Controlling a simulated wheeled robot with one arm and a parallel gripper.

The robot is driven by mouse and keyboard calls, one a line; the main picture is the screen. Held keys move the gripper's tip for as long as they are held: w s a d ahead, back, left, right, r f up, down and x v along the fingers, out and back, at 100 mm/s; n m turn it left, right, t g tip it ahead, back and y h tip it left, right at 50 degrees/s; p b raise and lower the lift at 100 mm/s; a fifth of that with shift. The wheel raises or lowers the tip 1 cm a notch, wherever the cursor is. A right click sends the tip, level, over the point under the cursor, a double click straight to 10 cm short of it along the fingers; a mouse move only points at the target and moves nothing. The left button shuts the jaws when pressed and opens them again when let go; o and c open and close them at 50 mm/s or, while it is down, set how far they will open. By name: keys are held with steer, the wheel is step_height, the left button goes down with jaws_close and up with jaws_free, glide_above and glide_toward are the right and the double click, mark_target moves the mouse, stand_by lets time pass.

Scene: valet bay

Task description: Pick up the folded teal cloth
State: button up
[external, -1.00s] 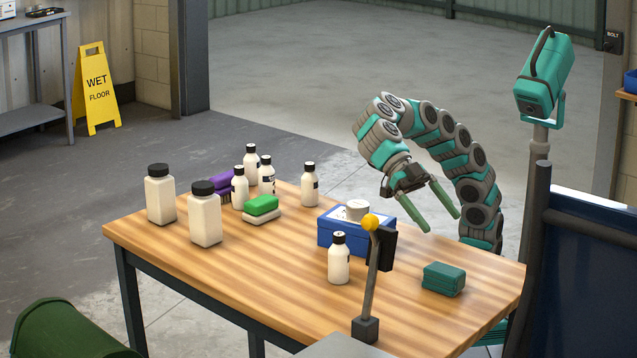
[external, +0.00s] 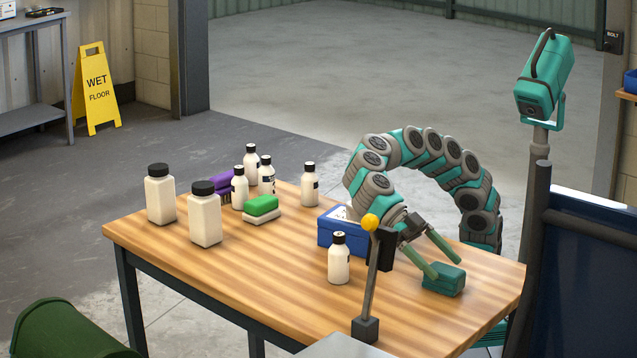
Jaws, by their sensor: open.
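The folded teal cloth (external: 446,282) lies on the wooden table near its right end. My gripper (external: 447,268) is open, with its two green fingers reaching down at the cloth. One finger is at the cloth's left side and the other is over or behind its far right side. I cannot tell whether either finger touches it. The cloth rests on the tabletop.
A blue box (external: 338,238) stands left of my gripper, partly hidden by my arm. A post with a yellow ball (external: 370,222) and a white bottle (external: 339,260) stand close by. Several bottles and a green sponge (external: 262,206) stand farther left. The table's front middle (external: 260,285) is clear.

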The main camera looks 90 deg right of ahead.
mark_target(461, 285)
steer(key=shift+s+f, duration=0.15)
steer(key=shift+f, duration=0.2)
steer(key=x, duration=0.5)
steer(key=shift+r, duration=0.1)
steer(key=shift+c, duration=0.2)
steer(key=c, duration=1.3)
